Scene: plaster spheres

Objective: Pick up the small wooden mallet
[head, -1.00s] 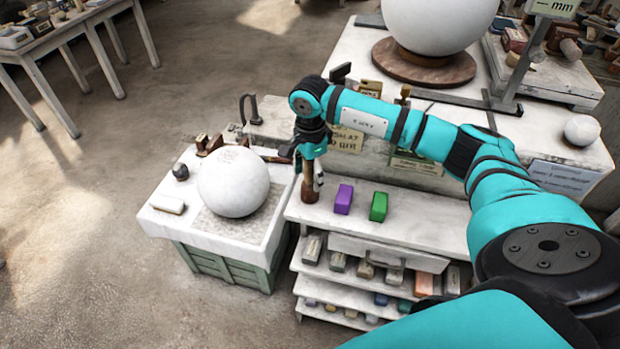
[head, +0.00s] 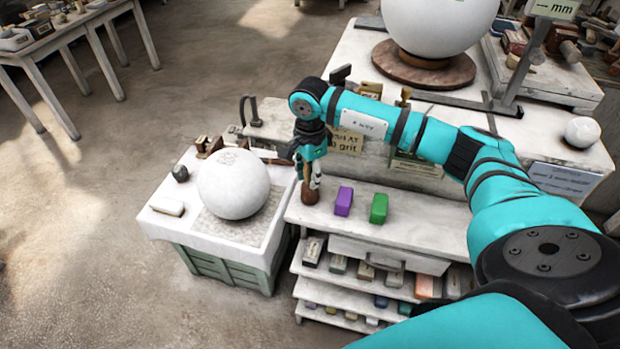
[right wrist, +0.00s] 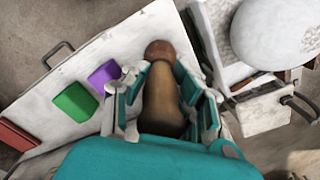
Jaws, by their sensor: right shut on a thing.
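The small wooden mallet (head: 310,196) is upright near the left end of the white shelf top, with its dark brown rounded end down. In the right wrist view the dark end of the mallet (right wrist: 158,51) shows beyond the fingertips and its tan part lies between the fingers. My right gripper (head: 309,180) points down and is shut around the tan part; it also shows in the right wrist view (right wrist: 162,90). I cannot tell whether the mallet's lower end is touching the shelf top. My left gripper is not in view.
A purple block (head: 343,201) and a green block (head: 379,208) stand just right of the mallet. A large white sphere (head: 233,183) rests on the low stand to the left. A stone-like ledge (head: 270,120) is behind. Lower shelves (head: 345,290) hold several small blocks.

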